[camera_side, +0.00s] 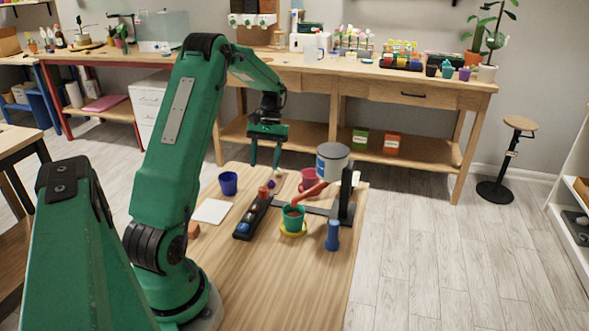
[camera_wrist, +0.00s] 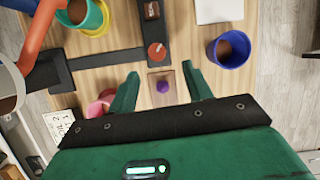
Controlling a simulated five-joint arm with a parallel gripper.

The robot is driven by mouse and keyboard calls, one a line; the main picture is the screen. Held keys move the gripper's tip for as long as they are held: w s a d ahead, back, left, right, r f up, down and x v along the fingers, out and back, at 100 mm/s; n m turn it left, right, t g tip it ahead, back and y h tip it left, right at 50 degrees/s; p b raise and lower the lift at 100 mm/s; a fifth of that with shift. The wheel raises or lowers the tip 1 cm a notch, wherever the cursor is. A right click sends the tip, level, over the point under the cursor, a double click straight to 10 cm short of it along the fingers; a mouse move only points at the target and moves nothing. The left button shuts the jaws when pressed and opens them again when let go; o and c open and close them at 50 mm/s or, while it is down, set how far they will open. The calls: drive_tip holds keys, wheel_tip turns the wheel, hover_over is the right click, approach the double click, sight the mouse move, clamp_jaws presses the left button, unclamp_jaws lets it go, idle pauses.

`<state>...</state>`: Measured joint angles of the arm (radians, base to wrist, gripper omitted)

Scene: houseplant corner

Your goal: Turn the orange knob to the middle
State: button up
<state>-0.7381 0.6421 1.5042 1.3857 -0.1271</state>
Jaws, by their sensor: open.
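The orange knob (camera_side: 264,193) sits at the far end of a narrow black panel (camera_side: 249,217) on the wooden table. In the wrist view the orange knob (camera_wrist: 157,52) shows from above, with a thin pale mark on its top; its exact setting is hard to read. My gripper (camera_side: 266,163) is open and empty, hanging above the table behind the knob. In the wrist view my gripper (camera_wrist: 162,82) has its two fingers well apart, with the knob ahead of them and not between them.
A blue pot (camera_side: 228,183) and white sheet (camera_side: 211,211) lie left of the panel. A green pot (camera_side: 293,218), a blue bottle (camera_side: 332,235) and a grey can (camera_side: 332,160) with an orange spout stand right.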

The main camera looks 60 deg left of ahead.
sight(263, 188)
drive_tip(key=shift+d+x, duration=0.2)
drive_tip(key=shift+x, duration=3.7)
drive_tip(key=shift+w, duration=0.1)
drive_tip(key=shift+c, duration=0.2)
drive_tip(key=c, duration=0.9)
